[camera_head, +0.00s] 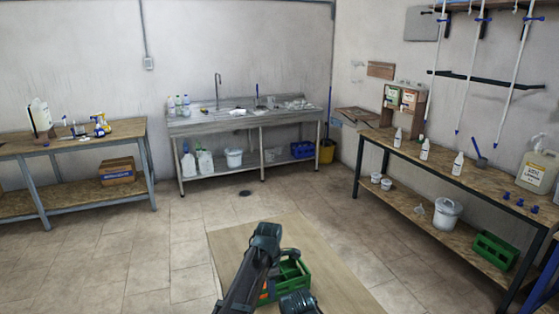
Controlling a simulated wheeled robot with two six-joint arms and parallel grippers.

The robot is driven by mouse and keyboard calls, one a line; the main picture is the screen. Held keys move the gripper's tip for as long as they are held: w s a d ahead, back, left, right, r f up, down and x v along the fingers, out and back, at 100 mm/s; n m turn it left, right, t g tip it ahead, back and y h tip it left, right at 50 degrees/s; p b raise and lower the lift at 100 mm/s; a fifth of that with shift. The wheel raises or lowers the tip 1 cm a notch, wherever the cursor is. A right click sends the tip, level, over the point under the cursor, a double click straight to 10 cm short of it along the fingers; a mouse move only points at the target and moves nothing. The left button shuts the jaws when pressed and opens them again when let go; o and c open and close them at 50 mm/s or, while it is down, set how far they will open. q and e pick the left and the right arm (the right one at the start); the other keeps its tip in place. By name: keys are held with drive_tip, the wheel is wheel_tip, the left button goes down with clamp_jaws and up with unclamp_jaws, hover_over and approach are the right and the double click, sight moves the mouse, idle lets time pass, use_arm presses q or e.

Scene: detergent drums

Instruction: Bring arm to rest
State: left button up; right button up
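My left arm comes in at the bottom centre, with a dark joint raised in front of a wooden table. A dark end part, which seems to be my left gripper (298,303), is at the bottom edge, in front of a green crate (304,283). Its fingers cannot be made out, and I see nothing held. The arm hides part of the crate. My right gripper is not in view.
The small wooden table (345,288) bears the green crate. A long workbench (440,166) with white bottles stands at right, a steel sink counter (240,118) at the back, and another bench (75,142) at left. The tiled floor between is clear.

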use_arm(q)
drive_tip(key=s+a+m, duration=1.4)
drive_tip(key=s+m, duration=0.5)
drive_tip(key=m, duration=0.2)
drive_tip(key=s+d+m+y, duration=0.1)
drive_tip(key=s+d+m, duration=0.3)
drive_tip(key=d, duration=0.7)
drive_tip(key=shift+s+r, duration=0.15)
drive_tip(key=shift+s, duration=0.65)
